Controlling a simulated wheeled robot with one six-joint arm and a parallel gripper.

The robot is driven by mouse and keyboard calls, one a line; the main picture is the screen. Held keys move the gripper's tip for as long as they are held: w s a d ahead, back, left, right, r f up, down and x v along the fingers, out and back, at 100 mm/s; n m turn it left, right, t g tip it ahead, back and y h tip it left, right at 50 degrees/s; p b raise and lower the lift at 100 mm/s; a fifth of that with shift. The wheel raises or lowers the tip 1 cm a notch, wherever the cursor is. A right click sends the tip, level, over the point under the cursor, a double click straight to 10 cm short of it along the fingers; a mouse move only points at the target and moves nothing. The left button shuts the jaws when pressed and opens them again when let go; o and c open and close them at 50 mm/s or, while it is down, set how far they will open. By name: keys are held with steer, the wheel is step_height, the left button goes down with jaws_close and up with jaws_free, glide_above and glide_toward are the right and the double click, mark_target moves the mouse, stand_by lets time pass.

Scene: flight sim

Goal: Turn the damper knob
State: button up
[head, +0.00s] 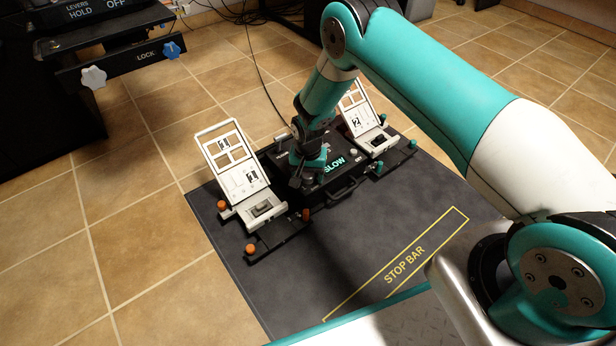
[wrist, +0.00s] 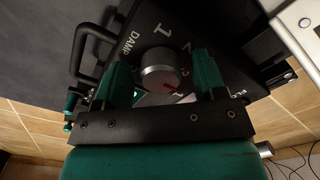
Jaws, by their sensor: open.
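The damper knob (wrist: 160,68) is a round silver-grey knob on a black panel (wrist: 137,28) marked "DAMP", with numbers printed around it. My gripper (wrist: 162,62) is open, with one green finger on each side of the knob. A narrow gap shows between the knob and each finger, and I cannot tell how deep the fingers reach. In the head view my gripper (head: 308,180) points down over the black box (head: 340,186) between two white pedals. There the arm and gripper hide the damper knob.
The left pedal (head: 236,165) has orange knobs (head: 249,249) beside it; the right pedal (head: 359,115) has teal ones (head: 412,144). A black handle (wrist: 80,50) stands at the box's edge. A dark mat (head: 370,225) marked "STOP BAR" lies in front, mostly clear.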

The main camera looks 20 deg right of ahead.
steer(key=c, duration=0.9)
steer(key=shift+r+n+p, duration=0.1)
steer(key=shift+n+p, duration=0.2)
steer(key=shift+p, duration=0.05)
steer(key=shift+n+p, duration=0.7)
steer(key=shift+n, duration=0.3)
steer(key=n+p, duration=0.1)
steer(key=n, duration=0.1)
steer(key=shift+n, duration=0.3)
steer(key=n+p, duration=0.2)
steer(key=n, duration=0.4)
steer(key=shift+n, duration=0.4)
